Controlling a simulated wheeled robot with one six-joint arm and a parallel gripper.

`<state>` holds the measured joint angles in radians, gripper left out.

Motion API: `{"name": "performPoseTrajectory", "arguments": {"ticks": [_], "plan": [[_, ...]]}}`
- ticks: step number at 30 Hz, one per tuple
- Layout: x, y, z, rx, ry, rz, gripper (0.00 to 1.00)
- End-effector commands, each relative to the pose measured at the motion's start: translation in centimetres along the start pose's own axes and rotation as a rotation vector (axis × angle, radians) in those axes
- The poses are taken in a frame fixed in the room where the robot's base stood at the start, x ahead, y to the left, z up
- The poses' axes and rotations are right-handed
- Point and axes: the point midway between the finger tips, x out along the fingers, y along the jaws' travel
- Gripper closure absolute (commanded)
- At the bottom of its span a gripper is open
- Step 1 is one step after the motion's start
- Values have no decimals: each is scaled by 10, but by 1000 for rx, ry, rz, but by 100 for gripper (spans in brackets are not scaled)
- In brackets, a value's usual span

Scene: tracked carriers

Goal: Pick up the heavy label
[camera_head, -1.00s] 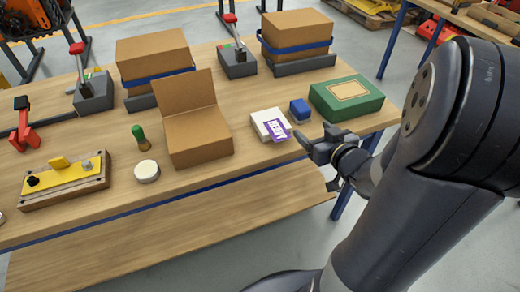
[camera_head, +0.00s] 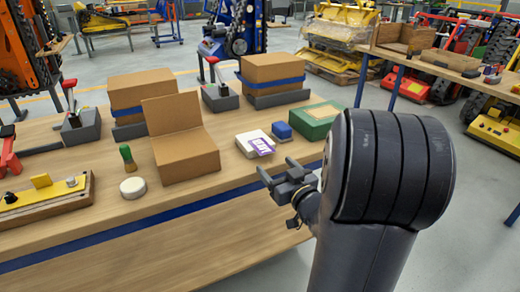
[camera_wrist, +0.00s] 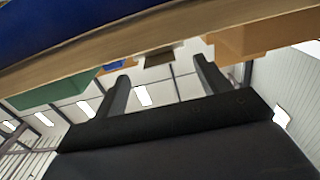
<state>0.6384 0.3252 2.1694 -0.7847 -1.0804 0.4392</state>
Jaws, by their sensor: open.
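The heavy label (camera_head: 263,146) is a small purple tag with white lettering. It lies tilted over the front right corner of a white block (camera_head: 247,141) on the wooden table. My gripper (camera_head: 275,167) is open and empty in front of the table's near edge, close to the label and apart from it. In the wrist view my two dark fingers (camera_wrist: 160,72) stand apart with nothing between them. That view looks along the table edge from low down, and I cannot make out the label there.
A blue block (camera_head: 282,130) and a green box (camera_head: 311,122) stand right of the label. An open cardboard box (camera_head: 187,158) stands left. The table's blue front rail (camera_head: 150,222) is near my gripper. Strapped cartons (camera_head: 272,68) and clamps stand behind.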

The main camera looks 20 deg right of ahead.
Motion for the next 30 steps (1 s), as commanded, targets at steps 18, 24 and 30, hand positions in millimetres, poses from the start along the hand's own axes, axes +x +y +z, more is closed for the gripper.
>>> {"name": "performPoseTrajectory", "arguments": {"ticks": [18,24,30], "plan": [[57,4,-9,1,-1,0,29],[57,4,-9,1,-1,1,32],[57,4,-9,1,-1,1,49]]}}
